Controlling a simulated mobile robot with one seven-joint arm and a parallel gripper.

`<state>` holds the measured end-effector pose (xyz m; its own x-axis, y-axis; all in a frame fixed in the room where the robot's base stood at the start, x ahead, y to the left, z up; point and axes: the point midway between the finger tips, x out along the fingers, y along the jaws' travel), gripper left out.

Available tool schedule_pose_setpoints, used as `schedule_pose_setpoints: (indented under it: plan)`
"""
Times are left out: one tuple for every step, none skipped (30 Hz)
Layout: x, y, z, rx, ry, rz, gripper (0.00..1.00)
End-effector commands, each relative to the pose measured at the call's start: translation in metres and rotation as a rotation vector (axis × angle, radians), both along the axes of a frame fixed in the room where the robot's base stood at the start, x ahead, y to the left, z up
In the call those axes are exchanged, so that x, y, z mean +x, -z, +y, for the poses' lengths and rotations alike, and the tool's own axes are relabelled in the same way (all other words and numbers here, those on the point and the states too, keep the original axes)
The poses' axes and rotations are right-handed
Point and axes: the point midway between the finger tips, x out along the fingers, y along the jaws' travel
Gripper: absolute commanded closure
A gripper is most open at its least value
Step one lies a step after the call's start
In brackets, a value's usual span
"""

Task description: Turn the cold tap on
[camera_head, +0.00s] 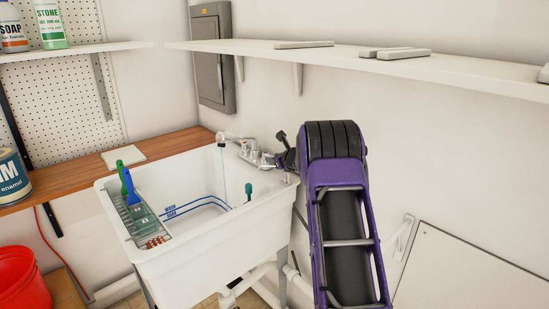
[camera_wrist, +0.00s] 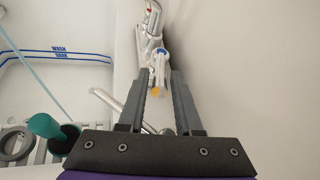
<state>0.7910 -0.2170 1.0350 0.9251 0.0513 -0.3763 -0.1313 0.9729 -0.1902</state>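The white utility sink (camera_head: 215,250) has a metal faucet (camera_head: 232,137) on its back right rim. In the wrist view the cold tap (camera_wrist: 160,54) is a metal handle with a blue mark, in front of my fingertips and close to the gap between them. The hot tap (camera_wrist: 153,9), with a red mark, is farther up the same body. My gripper (camera_wrist: 159,73) is open, with its two dark fingers apart; I cannot tell whether either touches the handle. In the head view my gripper (camera_head: 283,148) is beside the faucet, partly hidden by my purple arm.
A teal-handled item (camera_wrist: 50,128) is in the sink. A shelf (camera_head: 400,65) runs along the wall above. A red bucket (camera_head: 22,280) is at lower left.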

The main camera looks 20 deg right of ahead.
Motion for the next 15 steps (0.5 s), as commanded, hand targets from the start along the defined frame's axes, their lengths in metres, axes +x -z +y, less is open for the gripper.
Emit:
schedule_pose_setpoints:
  plan:
    - [0.0005,0.0002,0.0,0.0,0.0,0.0,0.67]
    - [0.0006,0.0002,0.0,0.0,0.0,0.0,0.67]
    - [0.0006,0.0001,0.0001,0.0,0.0,0.0,0.67]
    - [0.0005,0.0001,0.0,-0.001,0.0,0.0,0.67]
    - [0.0005,0.0001,0.0,0.0,0.0,0.0,0.67]
    - [0.0004,0.0,0.0002,0.0,0.0,0.0,0.67]
    - [0.0004,0.0,0.0001,0.0,0.0,0.0,0.67]
    - [0.0004,0.0,0.0002,-0.001,0.0,0.0,0.72]
    - [0.0003,-0.0001,0.0001,0.0,0.0,0.0,0.79]
    - [0.0004,-0.0001,0.0002,0.0,0.0,0.0,0.85]
    - [0.0003,0.0,0.0002,0.0,0.0,0.0,0.9]
    - [0.0004,-0.0002,0.0001,0.0,0.0,-0.001,0.97]
    - [0.0003,-0.0002,0.0002,0.0,0.0,-0.001,1.0]
    - [0.0003,-0.0002,0.0002,0.0,0.0,-0.001,1.0]
    - [0.0003,-0.0002,0.0002,0.0,0.0,-0.001,1.0]
